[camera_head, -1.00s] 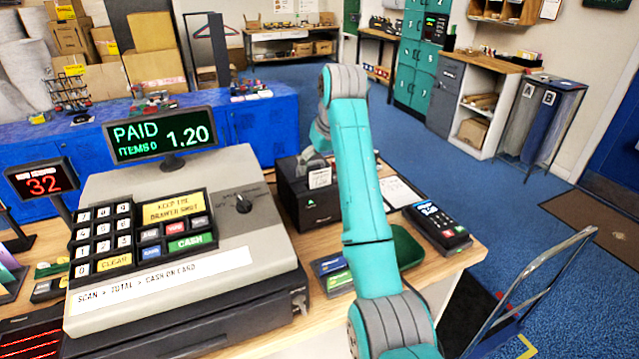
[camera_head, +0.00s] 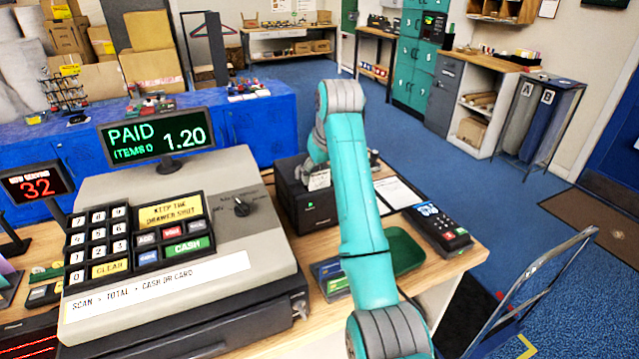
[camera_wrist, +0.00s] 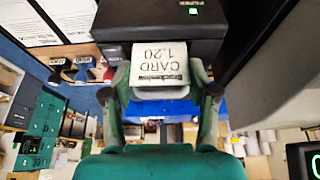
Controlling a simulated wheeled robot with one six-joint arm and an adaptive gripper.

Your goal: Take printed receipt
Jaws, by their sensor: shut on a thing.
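In the head view the receipt (camera_head: 319,181) shows small and white at the front of the printer (camera_head: 312,212). My gripper (camera_head: 309,168) is at the printer's top, partly hidden by my arm. I cannot tell whether the slip is still attached inside the printer.
The grey cash register (camera_head: 170,230) stands left of the printer, its display (camera_head: 156,137) reading "PAID 1.20". A card terminal (camera_head: 438,228), a green tray (camera_head: 406,252) and a clipboard (camera_head: 399,194) lie on the right of the counter. Blue floor is open beyond.

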